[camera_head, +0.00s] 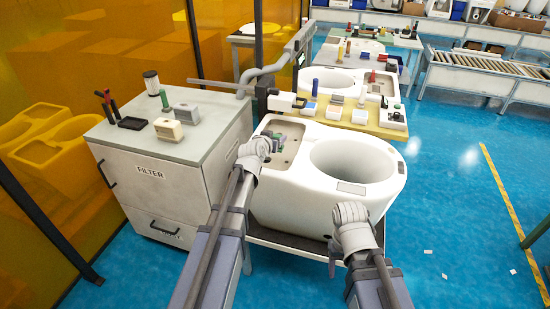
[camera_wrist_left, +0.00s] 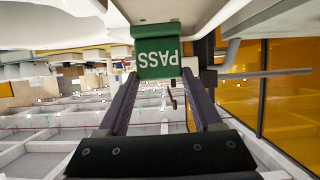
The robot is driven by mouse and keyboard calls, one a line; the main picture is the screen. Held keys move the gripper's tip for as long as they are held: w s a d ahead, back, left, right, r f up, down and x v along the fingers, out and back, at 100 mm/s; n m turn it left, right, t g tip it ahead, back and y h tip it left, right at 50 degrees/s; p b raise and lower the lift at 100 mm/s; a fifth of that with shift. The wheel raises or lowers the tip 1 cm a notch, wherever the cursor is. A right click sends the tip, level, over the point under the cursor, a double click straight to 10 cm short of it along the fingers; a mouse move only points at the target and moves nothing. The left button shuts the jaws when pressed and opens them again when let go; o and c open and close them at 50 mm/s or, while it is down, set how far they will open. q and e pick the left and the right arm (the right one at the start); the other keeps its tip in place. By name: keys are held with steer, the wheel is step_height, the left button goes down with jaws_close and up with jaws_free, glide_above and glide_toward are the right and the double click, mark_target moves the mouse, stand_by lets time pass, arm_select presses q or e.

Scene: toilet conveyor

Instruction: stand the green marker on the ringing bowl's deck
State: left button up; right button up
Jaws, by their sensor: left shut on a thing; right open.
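The green marker (camera_wrist_left: 158,58) shows upside down in the left wrist view, with "PASS" on its face. My left gripper (camera_wrist_left: 158,82) is shut on it, one finger at each side. A pale surface lies right at the marker's far end; I cannot tell whether they touch. In the head view, my left gripper (camera_head: 270,144) is over the beige deck (camera_head: 293,130) of the nearest white bowl unit (camera_head: 353,158), left of its round opening; the marker (camera_head: 278,138) is small there and partly hidden. My right gripper (camera_head: 333,261) is open and empty by the unit's front edge.
A grey-topped filter cabinet (camera_head: 165,175) stands at the left with small items on it. Behind the bowl is a yellow board (camera_head: 388,122) with coloured pieces and blocks, beside a grey pipe (camera_head: 215,85). Blue floor (camera_head: 450,200) is open at the right.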

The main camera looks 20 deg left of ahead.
arm_select(q)
steer(key=shift+f+b, duration=0.95)
steer(key=shift+f, duration=0.65)
arm_select(e)
steer(key=shift+f, duration=1.6)
arm_select(q)
steer(key=shift+f, duration=0.1)
step_height(320, 180, down, 4)
steer(key=b, duration=0.3)
steer(key=shift+r+b, duration=0.25)
steer(key=shift+b, duration=0.1)
arm_select(e)
step_height(320, 180, down, 4)
steer(key=shift+r, duration=0.15)
arm_select(q)
steer(key=shift+f, duration=0.15)
steer(key=o, duration=1.4)
steer(key=shift+o, duration=0.2)
